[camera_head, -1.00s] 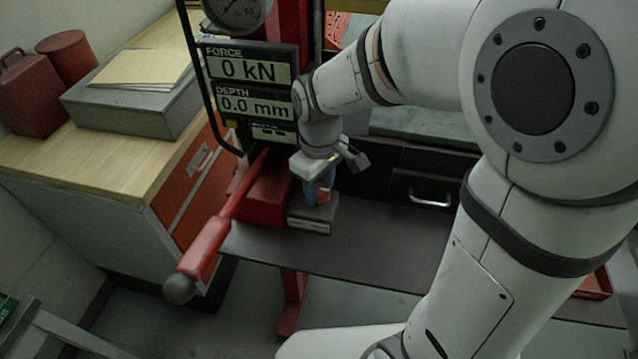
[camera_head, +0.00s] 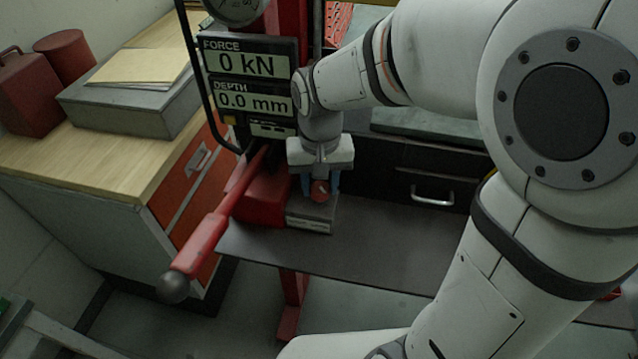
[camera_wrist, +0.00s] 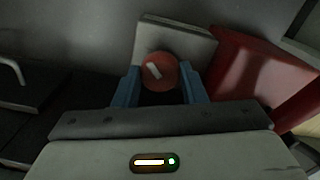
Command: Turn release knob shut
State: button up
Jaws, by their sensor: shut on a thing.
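In the wrist view the knob (camera_wrist: 160,71) shows a pale mark slanting from upper left to lower right. My gripper (camera_head: 320,187) points down at the knob, with one blue finger on each side. In the wrist view the gripper (camera_wrist: 160,88) is shut on the knob. The knob's far side and stem are hidden.
A long red lever (camera_head: 213,233) with a dark ball end slants toward the front left. The display (camera_head: 249,80) reads 0 kN and 0.0 mm. A wooden-topped cabinet (camera_head: 130,165) stands left. A drawer handle (camera_head: 432,196) is behind right.

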aim_at(320, 186)
jog(key=m, duration=0.4)
jog(key=shift+m+b, duration=0.3)
jog(key=shift+b, duration=0.1)
jog(key=m, duration=0.4)
jog(key=shift+b, duration=0.3)
jog(key=shift+m, duration=0.3)
jog(key=o, duration=1)
jog(key=shift+r, duration=0.1)
notch_tip(320, 186, up, 8)
jog(key=shift+f, duration=0.15)
jog(key=s+d+f+n+t, duration=0.1)
jog(key=s+d+n, duration=0.2)
jog(key=d, duration=0.1)
jog(key=s+d+f+n+t, duration=0.1)
jog(key=s+d+f+n, duration=0.1)
jog(key=s+d+n, duration=0.1)
jog(key=s+d+f+n+t, duration=0.1)
jog(key=s+d+n, duration=0.1)
jog(key=d, duration=0.3)
jog(key=shift+s+d+f+n, duration=0.1)
jog(key=shift+s+f+n, duration=0.1)
jog(key=shift+s, duration=0.25)
jog(key=shift+s+d+f+n, duration=0.1)
jog(key=shift+s+n, duration=0.1)
jog(key=shift+s, duration=0.25)
